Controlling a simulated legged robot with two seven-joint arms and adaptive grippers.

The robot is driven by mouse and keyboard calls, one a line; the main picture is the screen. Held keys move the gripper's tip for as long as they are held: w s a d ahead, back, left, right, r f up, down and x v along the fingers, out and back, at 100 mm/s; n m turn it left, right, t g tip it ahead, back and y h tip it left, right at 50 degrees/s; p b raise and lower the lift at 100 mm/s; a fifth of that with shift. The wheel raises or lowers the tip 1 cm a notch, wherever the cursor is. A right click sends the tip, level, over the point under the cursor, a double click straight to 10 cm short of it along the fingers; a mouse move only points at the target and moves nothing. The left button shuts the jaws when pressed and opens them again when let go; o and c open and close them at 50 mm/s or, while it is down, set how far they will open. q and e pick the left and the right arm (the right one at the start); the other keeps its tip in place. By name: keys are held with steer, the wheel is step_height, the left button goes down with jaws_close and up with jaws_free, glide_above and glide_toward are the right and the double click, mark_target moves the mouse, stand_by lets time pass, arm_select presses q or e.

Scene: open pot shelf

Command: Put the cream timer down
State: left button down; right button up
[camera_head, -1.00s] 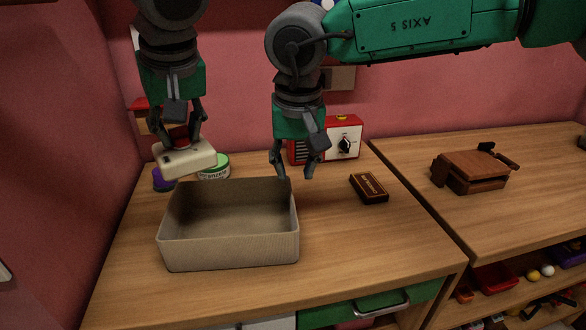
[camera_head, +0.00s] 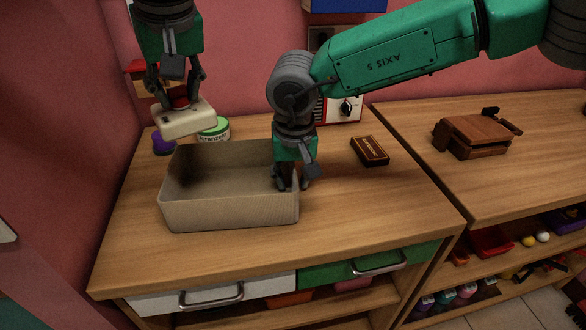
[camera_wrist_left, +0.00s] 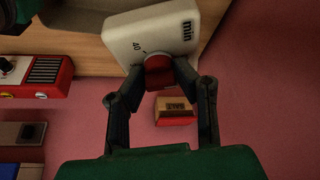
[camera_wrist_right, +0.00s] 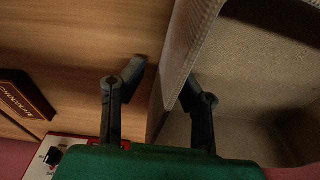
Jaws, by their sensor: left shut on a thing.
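The cream timer (camera_head: 190,121) hangs in my left gripper (camera_head: 179,100), above the table and behind the back left corner of the beige bin (camera_head: 230,212). In the left wrist view the fingers are shut on the red knob of the timer (camera_wrist_left: 125,42), whose face reads "min" and "40". My right gripper (camera_head: 291,186) is at the right wall of the bin. In the right wrist view its fingers (camera_wrist_right: 163,82) are apart, one outside the wall and one inside. The bin looks empty, though its inner left part is in shadow.
A green-lidded tub (camera_head: 215,130) and a purple-lidded jar (camera_head: 162,144) stand behind the bin. A dark chocolate box (camera_head: 369,151) lies to the right. A red and white radio (camera_head: 345,108) is partly hidden by my right arm. The table front is clear.

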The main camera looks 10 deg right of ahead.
mark_target(186, 126)
jaws_close()
arm_select(q)
step_height(186, 126, down, 6)
steer(key=m+h, duration=0.1)
steer(key=m, duration=0.4)
steer(key=shift+h, duration=0.4)
steer(key=shift+t, duration=0.3)
step_height(186, 126, down, 10)
steer(key=shift+f, duration=0.1)
steer(key=shift+s, duration=0.1)
steer(key=c, duration=1.3)
jaws_free()
